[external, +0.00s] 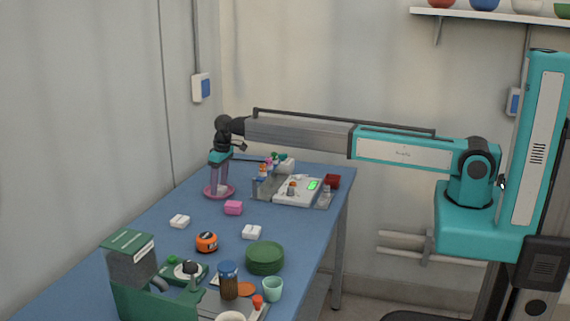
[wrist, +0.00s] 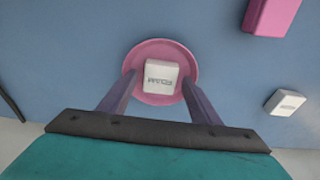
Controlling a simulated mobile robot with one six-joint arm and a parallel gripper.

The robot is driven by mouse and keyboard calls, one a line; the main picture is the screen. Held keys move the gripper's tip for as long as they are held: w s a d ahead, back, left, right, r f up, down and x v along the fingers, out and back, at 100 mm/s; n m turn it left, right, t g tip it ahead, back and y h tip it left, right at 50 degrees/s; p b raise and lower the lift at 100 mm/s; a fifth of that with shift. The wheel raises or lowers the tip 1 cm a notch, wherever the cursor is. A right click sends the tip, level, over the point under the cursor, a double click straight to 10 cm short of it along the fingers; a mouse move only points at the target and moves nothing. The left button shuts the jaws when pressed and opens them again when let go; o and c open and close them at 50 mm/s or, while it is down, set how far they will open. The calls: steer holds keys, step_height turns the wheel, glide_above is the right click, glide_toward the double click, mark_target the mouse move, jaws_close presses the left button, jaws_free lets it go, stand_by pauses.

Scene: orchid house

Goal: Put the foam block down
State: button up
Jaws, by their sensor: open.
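The foam block (wrist: 161,77), a white block with dark lettering that appears upside down, sits on a round pink saucer (wrist: 150,97) in the wrist view. My gripper (wrist: 159,82) is open, with one finger on each side of the block and a visible gap at each side. In the external view, my gripper (external: 219,182) points down over the pink saucer (external: 208,192) at the far left part of the blue table. The block is small and partly hidden between the fingers there.
A pink block (external: 233,208) stands right of the saucer, with white blocks (external: 180,221) and (external: 251,232) nearer. A scale (external: 298,192) and small items stand behind right. Bare table lies left.

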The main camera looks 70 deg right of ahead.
mark_target(223, 188)
step_height(223, 188, up, 12)
steer(key=s+b, duration=0.1)
steer(key=b, duration=0.1)
steer(key=shift+s+b, duration=0.3)
steer(key=shift+s, duration=0.1)
stand_by(0.6)
